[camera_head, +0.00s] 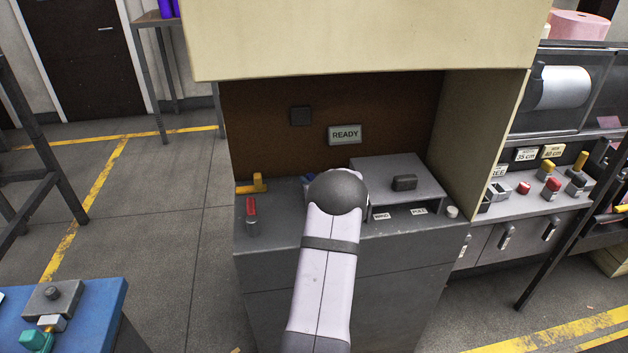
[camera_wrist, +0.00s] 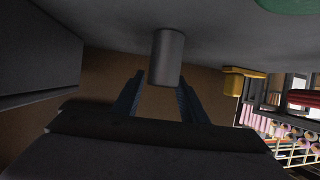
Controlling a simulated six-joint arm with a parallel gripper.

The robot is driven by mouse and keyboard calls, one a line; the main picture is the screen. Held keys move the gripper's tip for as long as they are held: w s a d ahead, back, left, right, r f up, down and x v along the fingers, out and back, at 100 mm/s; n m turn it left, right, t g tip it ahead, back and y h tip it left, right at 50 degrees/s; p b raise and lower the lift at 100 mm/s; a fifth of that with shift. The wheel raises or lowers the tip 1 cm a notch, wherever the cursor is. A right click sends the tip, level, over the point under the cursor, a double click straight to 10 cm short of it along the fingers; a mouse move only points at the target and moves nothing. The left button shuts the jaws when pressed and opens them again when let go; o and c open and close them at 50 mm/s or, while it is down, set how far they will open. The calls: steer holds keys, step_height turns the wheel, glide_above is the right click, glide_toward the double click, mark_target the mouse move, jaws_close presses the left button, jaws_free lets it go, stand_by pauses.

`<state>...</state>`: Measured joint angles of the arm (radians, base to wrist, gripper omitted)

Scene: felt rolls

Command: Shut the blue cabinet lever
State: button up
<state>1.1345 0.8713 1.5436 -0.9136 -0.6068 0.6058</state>
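The cabinet (camera_head: 275,235) is a grey counter under a cream hood, with a brown back panel. My arm stands in front of it in the head view and hides my gripper there. A small blue patch (camera_head: 310,177) shows just behind the arm; I cannot tell for sure that it is the lever. In the wrist view my gripper (camera_wrist: 160,80) is open, its two dark fingers apart. A dark grey cylinder (camera_wrist: 167,57) shows between and beyond the fingertips; I cannot tell whether they touch it. No clearly blue lever shows in the wrist view.
A yellow lever (camera_head: 252,185) and a red-topped switch (camera_head: 251,214) stand at the counter's left. A READY sign (camera_head: 345,134) is on the back panel. The hood overhangs the counter.

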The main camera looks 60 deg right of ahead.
jaws_close()
steer(key=shift+r+p, duration=0.1)
steer(key=shift+p, duration=0.2)
steer(key=shift+r+p, duration=0.15)
steer(key=shift+p, duration=0.35)
steer(key=shift+w+a+r+n+t+y+p, duration=0.15)
steer(key=shift+n+t+y+p, duration=0.45)
steer(key=shift+p, duration=0.65)
steer(key=shift+a+n+t+y+p, duration=0.15)
steer(key=shift+n+t+y+p, duration=0.15)
steer(key=shift+n+y+p, duration=0.4)
steer(key=shift+w+a+f+n+t+y+p, duration=0.15)
steer(key=shift+a+f+n+t+y+p, duration=0.2)
steer(key=shift+n+y, duration=0.45)
